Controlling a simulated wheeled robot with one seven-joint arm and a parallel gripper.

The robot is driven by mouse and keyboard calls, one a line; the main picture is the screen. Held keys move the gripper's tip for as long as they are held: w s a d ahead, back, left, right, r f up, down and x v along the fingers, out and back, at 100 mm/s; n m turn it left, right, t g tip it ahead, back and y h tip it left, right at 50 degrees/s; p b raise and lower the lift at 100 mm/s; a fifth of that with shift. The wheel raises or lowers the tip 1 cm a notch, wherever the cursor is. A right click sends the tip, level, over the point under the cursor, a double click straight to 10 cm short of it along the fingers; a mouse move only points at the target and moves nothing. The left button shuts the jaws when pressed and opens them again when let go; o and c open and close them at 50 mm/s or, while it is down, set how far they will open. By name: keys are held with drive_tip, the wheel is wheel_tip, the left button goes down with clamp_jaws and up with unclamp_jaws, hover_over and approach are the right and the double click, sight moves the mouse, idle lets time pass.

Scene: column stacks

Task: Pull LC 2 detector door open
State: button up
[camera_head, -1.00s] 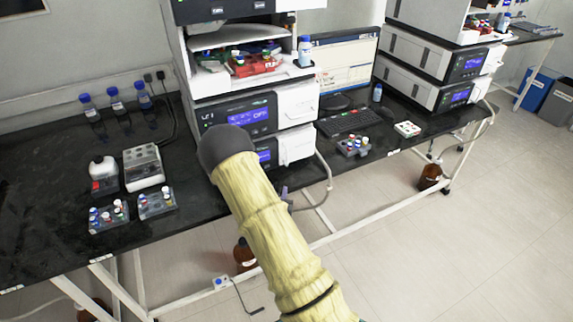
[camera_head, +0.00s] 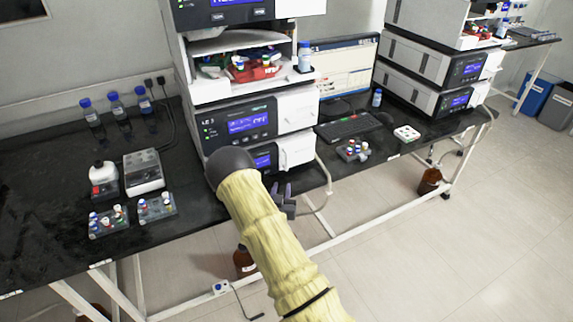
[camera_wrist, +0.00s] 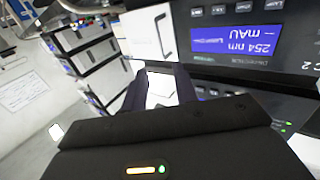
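The near LC stack has a detector unit with a lit blue screen (camera_head: 247,123) and a white door (camera_head: 297,107) to its right. In the wrist view, which is upside down, a white door (camera_wrist: 139,38) with a dark bar handle (camera_wrist: 165,36) is left of the "254 nm mAU" screen (camera_wrist: 222,40). Part of a "C 2" label shows at the right edge. My gripper (camera_head: 286,200) is beside the stack front, partly behind my arm. In the wrist view my gripper (camera_wrist: 163,88) is open, its dark fingers apart and off the handle. A white surface shows between them.
Below is another unit with a white front (camera_head: 296,149). A keyboard (camera_head: 349,127), vial rack (camera_head: 352,151) and monitor (camera_head: 348,65) are to the right. Vial racks and bottles stand left on the black bench (camera_head: 50,190). Open floor (camera_head: 450,260) lies in front.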

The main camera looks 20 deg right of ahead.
sight(287, 163)
drive_tip(key=p+x, duration=0.1)
drive_tip(key=x, duration=1.1)
drive_tip(key=shift+w+d+p, duration=0.15)
drive_tip(key=shift+w+p, duration=0.2)
drive_tip(key=shift+p, duration=0.05)
clamp_jaws()
